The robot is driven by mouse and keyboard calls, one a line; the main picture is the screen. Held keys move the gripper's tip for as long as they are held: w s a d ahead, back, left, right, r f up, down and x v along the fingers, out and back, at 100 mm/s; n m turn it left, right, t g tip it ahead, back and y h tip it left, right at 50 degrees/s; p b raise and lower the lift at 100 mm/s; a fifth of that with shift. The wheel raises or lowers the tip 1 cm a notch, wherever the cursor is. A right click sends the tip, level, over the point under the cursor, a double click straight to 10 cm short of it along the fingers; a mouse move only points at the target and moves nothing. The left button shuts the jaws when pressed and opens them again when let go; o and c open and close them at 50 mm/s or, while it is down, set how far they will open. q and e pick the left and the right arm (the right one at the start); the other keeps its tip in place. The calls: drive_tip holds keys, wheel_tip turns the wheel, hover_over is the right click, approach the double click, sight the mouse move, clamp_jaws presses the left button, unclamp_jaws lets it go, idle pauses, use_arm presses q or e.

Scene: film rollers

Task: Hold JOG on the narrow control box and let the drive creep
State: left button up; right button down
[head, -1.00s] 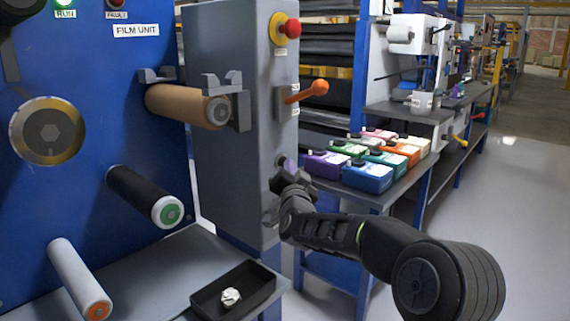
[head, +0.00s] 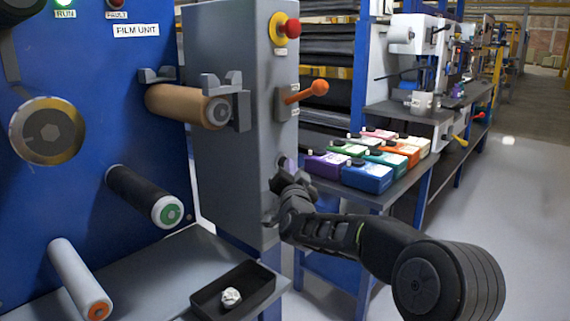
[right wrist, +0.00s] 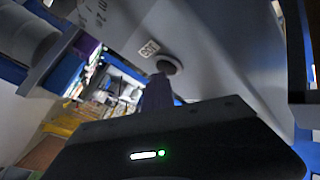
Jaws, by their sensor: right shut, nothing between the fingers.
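The narrow grey control box (head: 225,110) stands right of the blue film unit. Its side face carries a red stop button (head: 293,28) on a yellow base and an orange lever (head: 305,92). My right gripper (head: 284,170) is shut and empty, low at this face, and hides part of it. In the right wrist view a dark round button (right wrist: 168,64) sits beside a small white label (right wrist: 147,48), whose text I cannot read surely. The shut fingertips (right wrist: 158,92) overlap the button's lower edge; I cannot tell contact or how far it is pressed. My left gripper is out of view.
The blue film unit (head: 80,140) carries several rollers, including a brown one (head: 185,104). Its green RUN lamp (head: 64,3) is lit. A black tray (head: 235,290) holds a crumpled white piece. Several coloured containers (head: 367,175) stand on a bench behind my right arm. Floor at right is clear.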

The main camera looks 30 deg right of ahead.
idle(0.7)
drive_tip(key=shift+s+d+b, duration=0.2)
drive_tip(key=shift+s+b, duration=0.45)
drive_tip(key=shift+s, duration=0.15)
drive_tip(key=shift+s, duration=0.1)
drive_tip(key=s+b, duration=0.1)
drive_tip(key=s+d+b, duration=0.1)
drive_tip(key=s, duration=0.1)
drive_tip(key=s+b, duration=0.1)
drive_tip(key=s, duration=0.1)
drive_tip(key=shift+s+d, duration=0.1)
drive_tip(key=shift+d, duration=0.15)
